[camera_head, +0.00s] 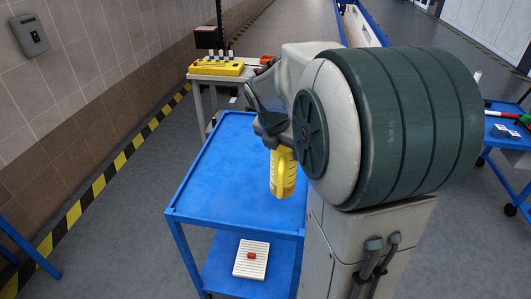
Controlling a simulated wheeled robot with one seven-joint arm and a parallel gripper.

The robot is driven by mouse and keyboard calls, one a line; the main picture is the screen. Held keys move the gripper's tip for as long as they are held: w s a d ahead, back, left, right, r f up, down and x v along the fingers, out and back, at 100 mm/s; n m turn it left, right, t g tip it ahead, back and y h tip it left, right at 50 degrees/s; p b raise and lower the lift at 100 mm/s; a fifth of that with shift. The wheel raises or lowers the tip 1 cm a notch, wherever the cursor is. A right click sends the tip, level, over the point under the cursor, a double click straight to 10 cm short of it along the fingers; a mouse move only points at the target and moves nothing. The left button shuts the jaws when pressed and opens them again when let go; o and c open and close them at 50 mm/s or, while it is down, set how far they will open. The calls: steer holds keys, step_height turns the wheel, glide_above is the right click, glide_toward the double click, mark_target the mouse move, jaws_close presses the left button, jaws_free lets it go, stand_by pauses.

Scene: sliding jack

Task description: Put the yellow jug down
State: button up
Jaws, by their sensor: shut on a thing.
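The yellow jug (281,175) hangs upright below my gripper (272,135), in front of or over the right part of the blue cart's top (222,165). A pale label with print shows on its right side. My gripper is shut on the jug at its top; the fingertips are partly hidden by my wrist and arm. I cannot tell whether the jug's base touches the blue top or is a little above it. My arm hides the right edge of the cart.
The blue top is otherwise bare. A white slatted block with a red piece (252,258) lies on the lower shelf. Behind stands a table with a yellow tray (216,68). Another blue cart (506,135) with tools is at right. A tiled wall (80,80) runs along the left.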

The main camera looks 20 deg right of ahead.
steer(key=w+d+f, duration=0.1)
steer(key=w+f, duration=0.7)
steer(key=f, duration=0.1)
steer(key=shift+d, duration=0.1)
steer(key=o, duration=1.6)
steer(key=shift+f, duration=0.1)
